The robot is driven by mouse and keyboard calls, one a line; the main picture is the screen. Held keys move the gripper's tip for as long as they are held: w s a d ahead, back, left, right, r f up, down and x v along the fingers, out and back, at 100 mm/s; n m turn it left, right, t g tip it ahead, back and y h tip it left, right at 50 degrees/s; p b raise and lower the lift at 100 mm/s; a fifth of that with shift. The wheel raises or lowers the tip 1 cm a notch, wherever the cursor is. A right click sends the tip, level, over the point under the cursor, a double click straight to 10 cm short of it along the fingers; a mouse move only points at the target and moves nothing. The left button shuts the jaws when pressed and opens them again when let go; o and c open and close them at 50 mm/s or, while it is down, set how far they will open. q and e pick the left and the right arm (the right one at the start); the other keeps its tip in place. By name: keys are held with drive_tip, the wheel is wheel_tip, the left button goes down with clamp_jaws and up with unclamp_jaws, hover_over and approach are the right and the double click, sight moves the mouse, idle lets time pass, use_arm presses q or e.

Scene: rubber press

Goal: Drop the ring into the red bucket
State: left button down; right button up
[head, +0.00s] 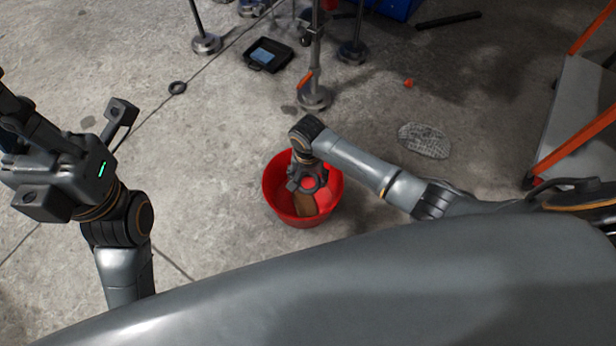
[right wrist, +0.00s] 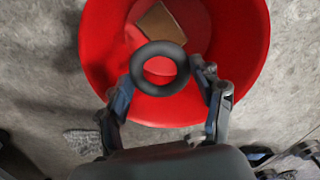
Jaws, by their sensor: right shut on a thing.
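A red bucket (head: 273,190) stands on the concrete floor near the middle of the head view. It fills the upper part of the right wrist view (right wrist: 105,45). My right gripper (head: 308,184) is over the bucket's opening, pointing down. In the right wrist view, it is shut on a black ring (right wrist: 160,90), with one finger on each side. The ring shows against the inside of the bucket; its height above the bottom is hard to tell. A brown block (right wrist: 163,22) lies inside the bucket. My left gripper (head: 65,160) is at the left, far from the bucket; its fingertips are unclear.
A black case (head: 268,54) and metal stands (head: 315,95) are beyond the bucket. A grey patch (head: 424,140) lies to the right, before an orange-framed rack (head: 575,125). Floor left of the bucket is clear.

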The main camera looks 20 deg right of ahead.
drive_tip(key=o, duration=1)
drive_tip(key=shift+r, duration=0.1)
wheel_tip(320, 180, up, 12)
drive_tip(key=shift+f, duration=0.1)
